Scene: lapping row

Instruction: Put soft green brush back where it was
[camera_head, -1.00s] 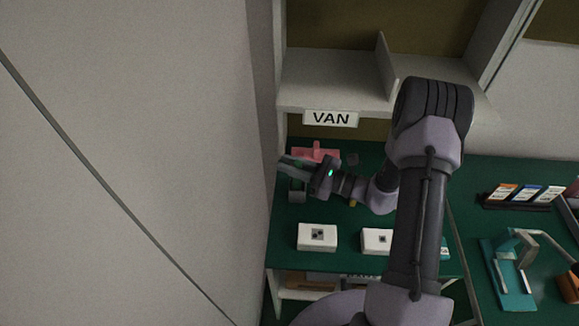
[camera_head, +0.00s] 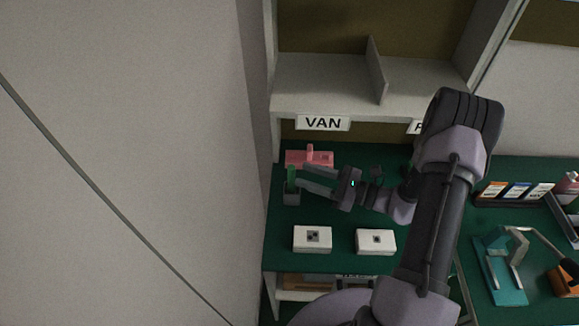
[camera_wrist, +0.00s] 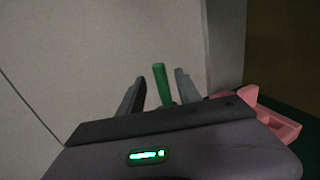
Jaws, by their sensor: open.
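The soft green brush (camera_head: 291,177) stands upright in a small grey holder (camera_head: 291,197) at the left end of the green bench top. Its green handle (camera_wrist: 160,82) also shows in the wrist view, beyond and between the two fingers. My gripper (camera_head: 304,180) is open, just right of the brush, with its fingers pointing left. In the wrist view my gripper (camera_wrist: 158,90) has a clear gap on each side of the handle. The lower part of the brush is hidden by the holder and by my gripper's body.
A pink fixture (camera_head: 309,158) stands behind the holder; its edge shows in the wrist view. Two white boxes (camera_head: 312,239) (camera_head: 376,241) sit in front. A shelf labelled VAN (camera_head: 323,123) overhangs the back. A pale wall panel (camera_head: 120,160) is close on the left.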

